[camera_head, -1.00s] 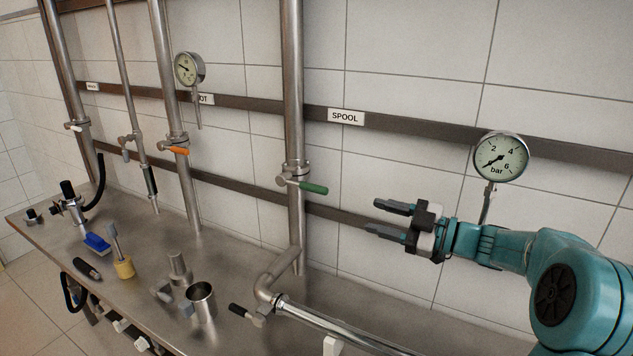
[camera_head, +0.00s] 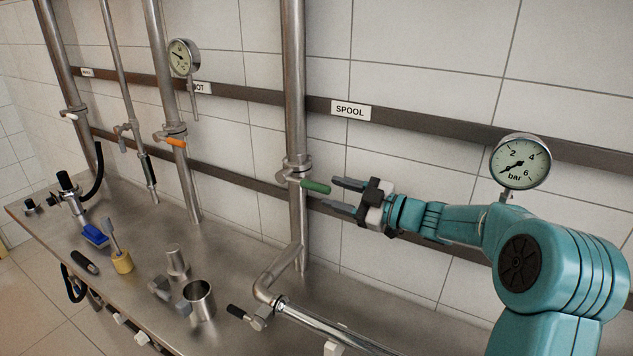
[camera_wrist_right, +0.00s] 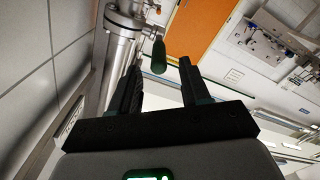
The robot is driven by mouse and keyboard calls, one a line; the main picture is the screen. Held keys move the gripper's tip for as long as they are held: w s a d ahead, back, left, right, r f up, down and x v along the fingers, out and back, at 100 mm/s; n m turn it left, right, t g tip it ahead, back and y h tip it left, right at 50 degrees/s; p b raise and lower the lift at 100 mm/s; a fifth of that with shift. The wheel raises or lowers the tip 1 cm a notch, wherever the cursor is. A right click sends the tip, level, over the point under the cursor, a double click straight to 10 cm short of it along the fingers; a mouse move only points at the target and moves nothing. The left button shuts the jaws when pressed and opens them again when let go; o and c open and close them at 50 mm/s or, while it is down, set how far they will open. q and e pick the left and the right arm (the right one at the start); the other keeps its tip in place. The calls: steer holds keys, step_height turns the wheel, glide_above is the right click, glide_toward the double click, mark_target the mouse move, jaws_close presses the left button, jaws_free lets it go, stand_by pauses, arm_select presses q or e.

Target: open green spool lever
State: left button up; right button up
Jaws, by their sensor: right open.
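The green spool lever (camera_head: 315,186) sticks out to the right from a valve on the vertical steel pipe (camera_head: 296,120) beside the SPOOL label (camera_head: 351,109). My right gripper (camera_head: 337,194) is open and empty, its fingers pointing left at the lever's free end. In the head view the fingertips are close to the lever tip; I cannot tell whether they touch. In the right wrist view the green lever (camera_wrist_right: 159,55) shows just beyond the fingertips, between the two fingers (camera_wrist_right: 158,78). My left gripper is not in view.
A pressure gauge (camera_head: 519,162) stands behind my right arm. An orange lever (camera_head: 176,142) and a white lever (camera_head: 70,115) are on pipes further left. The steel bench (camera_head: 225,257) holds a cup (camera_head: 199,298), a yellow-based brush (camera_head: 121,262) and a blue brush (camera_head: 95,236).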

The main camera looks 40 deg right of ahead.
mark_target(317, 187)
steer(key=p+x, duration=0.1)
steer(key=x, duration=0.4)
steer(key=shift+w+a, duration=0.1)
steer(key=shift+w, duration=0.3)
jaws_close()
